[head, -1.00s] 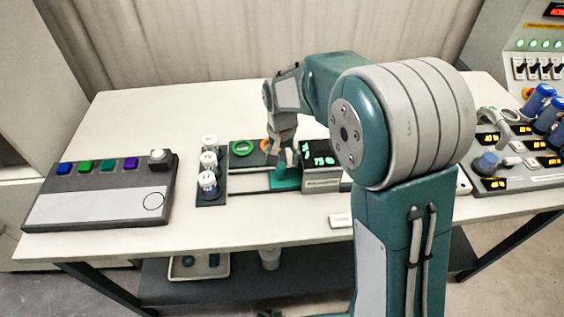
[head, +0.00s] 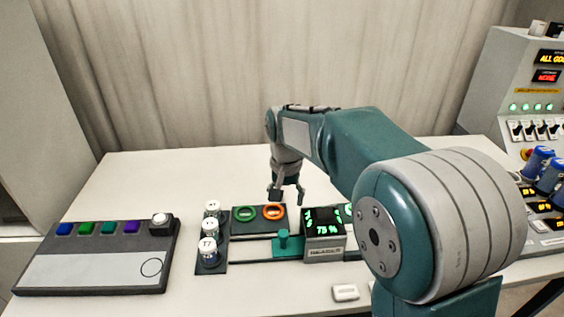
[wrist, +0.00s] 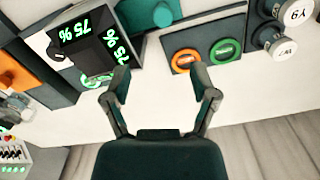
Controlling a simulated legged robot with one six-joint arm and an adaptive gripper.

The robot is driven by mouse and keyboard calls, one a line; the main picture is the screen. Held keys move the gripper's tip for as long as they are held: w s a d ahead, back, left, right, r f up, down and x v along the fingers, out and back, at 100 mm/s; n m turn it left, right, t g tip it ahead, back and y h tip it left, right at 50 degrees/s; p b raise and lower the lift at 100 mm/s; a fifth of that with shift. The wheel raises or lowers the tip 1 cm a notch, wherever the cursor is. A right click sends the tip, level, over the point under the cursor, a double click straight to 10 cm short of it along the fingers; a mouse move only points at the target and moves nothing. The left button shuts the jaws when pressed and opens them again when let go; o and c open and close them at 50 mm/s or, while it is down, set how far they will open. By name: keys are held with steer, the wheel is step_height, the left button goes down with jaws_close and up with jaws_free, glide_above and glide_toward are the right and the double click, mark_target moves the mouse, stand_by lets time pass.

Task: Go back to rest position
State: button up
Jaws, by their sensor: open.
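My gripper (head: 286,194) hangs open and empty above the white table, just behind the panel with the green and orange rings. In the wrist view my gripper (wrist: 162,92) shows spread fingers with nothing between them. The teal slider (head: 288,244) and the dark box reading 75 % (head: 324,236) are in front of it and apart from it. My arm reaches in from the right and hides part of the table.
The green ring (head: 245,213) and orange ring (head: 273,211) are on the panel. Several white-capped vials (head: 209,250) stand in a rack. A button console (head: 100,258) is at left. A control cabinet (head: 505,80) with switches is at right. The back table area is clear.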

steer(key=s+d+r+n+t, duration=0.1)
steer(key=s+d+r+t, duration=0.2)
steer(key=s+d+r, duration=0.55)
steer(key=s+d+f+t, duration=0.1)
steer(key=s+d, duration=0.1)
steer(key=s, duration=0.5)
steer(key=s+d+f+n+t, duration=0.1)
steer(key=s+d+f, duration=0.1)
steer(key=s, duration=0.6)
steer(key=shift+s+t, duration=0.3)
